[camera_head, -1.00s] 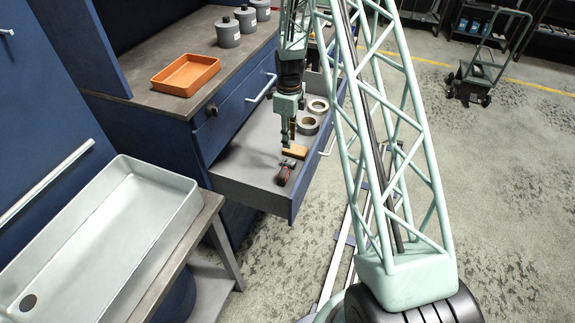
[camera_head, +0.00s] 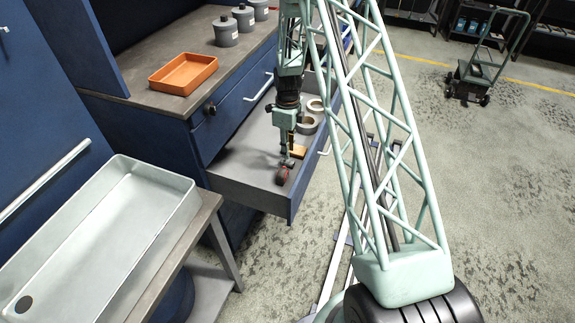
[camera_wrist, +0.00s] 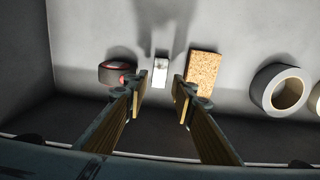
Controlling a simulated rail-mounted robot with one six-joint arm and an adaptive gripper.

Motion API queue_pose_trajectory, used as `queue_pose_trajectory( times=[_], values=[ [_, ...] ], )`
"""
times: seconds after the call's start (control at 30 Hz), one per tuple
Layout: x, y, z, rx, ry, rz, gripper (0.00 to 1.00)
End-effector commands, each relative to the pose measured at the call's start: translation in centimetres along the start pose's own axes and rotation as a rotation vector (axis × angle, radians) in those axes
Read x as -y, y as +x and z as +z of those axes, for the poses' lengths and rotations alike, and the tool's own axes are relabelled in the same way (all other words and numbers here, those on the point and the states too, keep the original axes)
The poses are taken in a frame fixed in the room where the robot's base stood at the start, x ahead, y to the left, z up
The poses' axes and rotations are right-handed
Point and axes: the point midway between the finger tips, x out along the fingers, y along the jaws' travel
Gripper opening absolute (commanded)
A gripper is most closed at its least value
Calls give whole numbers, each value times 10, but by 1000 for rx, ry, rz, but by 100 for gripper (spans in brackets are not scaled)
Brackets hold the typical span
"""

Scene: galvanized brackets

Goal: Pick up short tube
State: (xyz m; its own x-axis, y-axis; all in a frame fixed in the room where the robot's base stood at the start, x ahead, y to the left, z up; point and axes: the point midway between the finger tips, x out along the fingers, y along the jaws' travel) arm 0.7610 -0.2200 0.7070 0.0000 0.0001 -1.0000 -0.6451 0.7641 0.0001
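A small pale grey block-like piece, which looks like the short tube (camera_wrist: 160,72), lies on the drawer floor. In the wrist view it sits between the fingertips of my gripper (camera_wrist: 160,84), with a gap on each side. My gripper is open and empty, fingers pointing down. I cannot tell how far the fingertips are above the floor. In the head view my gripper (camera_head: 287,150) is over the front part of the open drawer (camera_head: 240,172), and the small grey piece shows at its tips (camera_head: 287,163).
A black and red round item (camera_wrist: 117,73) lies close left of the piece. A cork-coloured block (camera_wrist: 204,72) lies close right. Tape-like rolls (camera_wrist: 278,90) lie further right. Drawer walls surround them. An orange tray (camera_head: 184,74) and grey canisters (camera_head: 226,33) stand on the worktop.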

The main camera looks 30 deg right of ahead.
Motion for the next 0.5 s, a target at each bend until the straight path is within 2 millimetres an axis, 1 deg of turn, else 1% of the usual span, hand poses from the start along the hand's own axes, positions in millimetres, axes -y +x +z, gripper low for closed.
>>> queue_pose_trajectory(
  times=[0.03,0.2,0.5],
  values=[
    [0,7,0,-1,0,1,24],
    [0,18,0,0,0,0,24],
    [0,21,0,0,0,0,24]
  ],
)
